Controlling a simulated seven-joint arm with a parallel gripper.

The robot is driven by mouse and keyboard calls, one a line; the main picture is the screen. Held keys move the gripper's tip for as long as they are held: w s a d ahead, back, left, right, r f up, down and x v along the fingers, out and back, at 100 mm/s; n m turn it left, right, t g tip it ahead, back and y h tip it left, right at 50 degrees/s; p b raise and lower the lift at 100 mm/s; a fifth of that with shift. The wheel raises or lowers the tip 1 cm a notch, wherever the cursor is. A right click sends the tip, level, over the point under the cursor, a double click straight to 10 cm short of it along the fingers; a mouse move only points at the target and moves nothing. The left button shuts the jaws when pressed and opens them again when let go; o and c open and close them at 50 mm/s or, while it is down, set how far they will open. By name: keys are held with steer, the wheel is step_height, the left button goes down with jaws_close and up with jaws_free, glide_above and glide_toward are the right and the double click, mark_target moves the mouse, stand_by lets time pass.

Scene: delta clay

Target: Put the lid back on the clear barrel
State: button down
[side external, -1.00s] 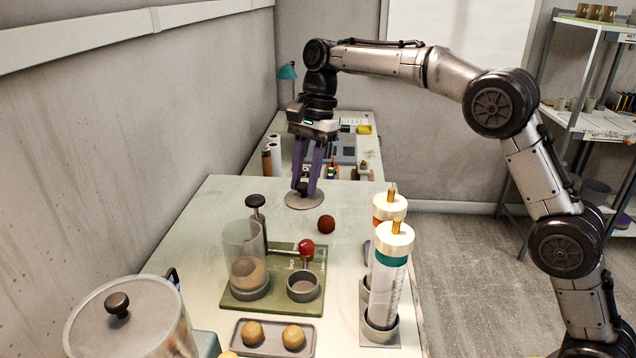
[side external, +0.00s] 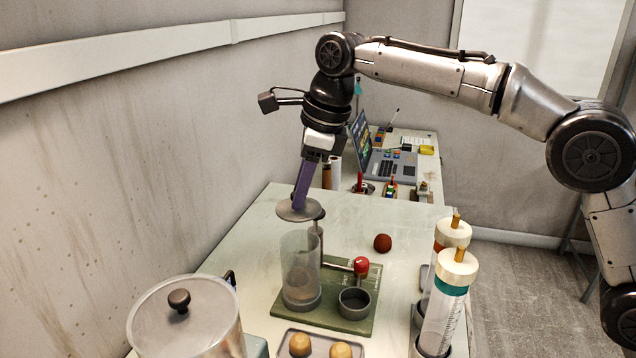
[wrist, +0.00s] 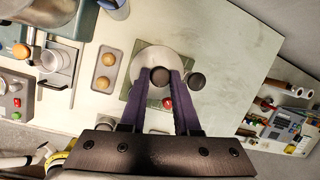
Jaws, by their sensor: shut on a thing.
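My gripper (side external: 300,198) is shut on the knob of a flat grey round lid (side external: 285,211). The lid is in the air, a gap above the open top of the clear barrel (side external: 300,262). The barrel stands upright on a green base (side external: 340,326). In the wrist view the lid (wrist: 148,60) spreads out around its dark knob between my fingers (wrist: 160,80), and the barrel is hidden. A post beside the barrel, with a dark top knob (wrist: 196,80), is partly behind the lid in the side view.
The green base also carries a red-knobbed arm (side external: 361,266) and a small dark cup (side external: 354,303). A tray with two tan balls (side external: 300,345) and a big lidded pot (side external: 190,325) are in front. Two capped tubes stand right (side external: 445,300). A dark red ball (side external: 382,243) lies on the table.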

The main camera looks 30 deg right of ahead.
mark_target(307, 208)
steer(key=shift+f, duration=3.1)
steer(key=shift+f, duration=0.2)
steer(key=shift+c, duration=0.4)
jaws_free()
steer(key=shift+r, duration=3.55)
